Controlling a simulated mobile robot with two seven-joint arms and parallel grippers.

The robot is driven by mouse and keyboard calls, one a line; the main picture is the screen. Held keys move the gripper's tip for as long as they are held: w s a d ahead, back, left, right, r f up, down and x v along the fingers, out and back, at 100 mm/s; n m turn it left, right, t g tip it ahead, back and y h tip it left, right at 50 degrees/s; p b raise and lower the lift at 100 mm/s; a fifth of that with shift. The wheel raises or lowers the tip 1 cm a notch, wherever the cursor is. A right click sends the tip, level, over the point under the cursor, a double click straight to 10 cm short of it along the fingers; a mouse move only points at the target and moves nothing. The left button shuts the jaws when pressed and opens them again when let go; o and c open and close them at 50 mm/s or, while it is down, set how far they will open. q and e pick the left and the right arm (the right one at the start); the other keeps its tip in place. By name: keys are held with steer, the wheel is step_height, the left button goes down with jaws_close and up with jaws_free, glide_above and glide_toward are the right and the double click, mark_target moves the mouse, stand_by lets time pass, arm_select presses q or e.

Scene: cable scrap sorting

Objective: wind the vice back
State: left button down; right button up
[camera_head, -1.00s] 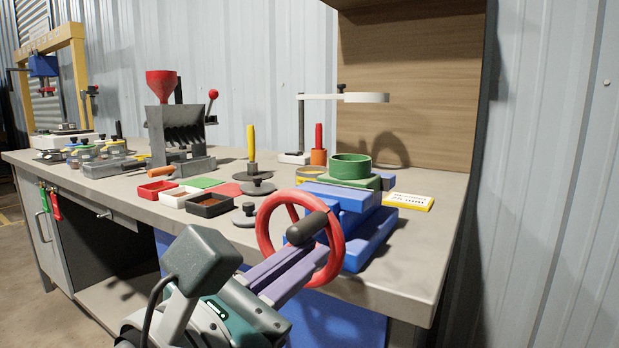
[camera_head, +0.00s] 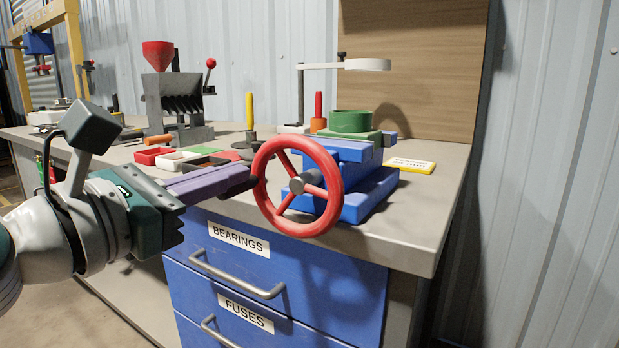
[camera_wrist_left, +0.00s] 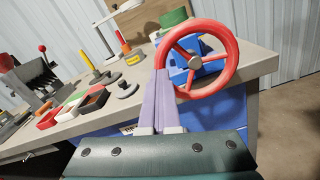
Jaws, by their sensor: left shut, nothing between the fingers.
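The blue vice (camera_head: 350,185) stands at the bench's right front corner. Its red handwheel (camera_head: 338,192) faces me, with a grey hub and a dark handle (camera_head: 238,181) at the left rim. My left gripper (camera_head: 222,184) reaches in from the left, its purple fingers shut and empty, their tips at the handle in this view. Whether they touch it I cannot tell. In the left wrist view the closed fingers (camera_wrist_left: 163,78) point up just left of the wheel (camera_wrist_left: 232,60); the handle does not show clearly there. My right gripper is not in view.
Blue drawers labelled bearings (camera_head: 240,238) and fuses (camera_head: 245,313) are below the bench, with protruding handles. Floor at the lower left is clear.

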arm_select(q)
steer(key=f, duration=0.1)
steer(key=f+b, duration=0.1)
steer(key=f, duration=0.1)
steer(key=shift+w+a+b, duration=0.15)
steer(key=shift+a+b, duration=0.1)
steer(key=shift+b, duration=0.15)
step_height(320, 180, down, 4)
steer(key=s+d+r+b, duration=0.1)
glide_toward(253, 189)
steer(key=s+f, duration=0.1)
steer(key=s+a+f+p, duration=0.1)
steer(key=shift+s+a+f, duration=0.15)
steer(key=shift+s+f, duration=0.05)
steer(key=shift+s, duration=0.1)
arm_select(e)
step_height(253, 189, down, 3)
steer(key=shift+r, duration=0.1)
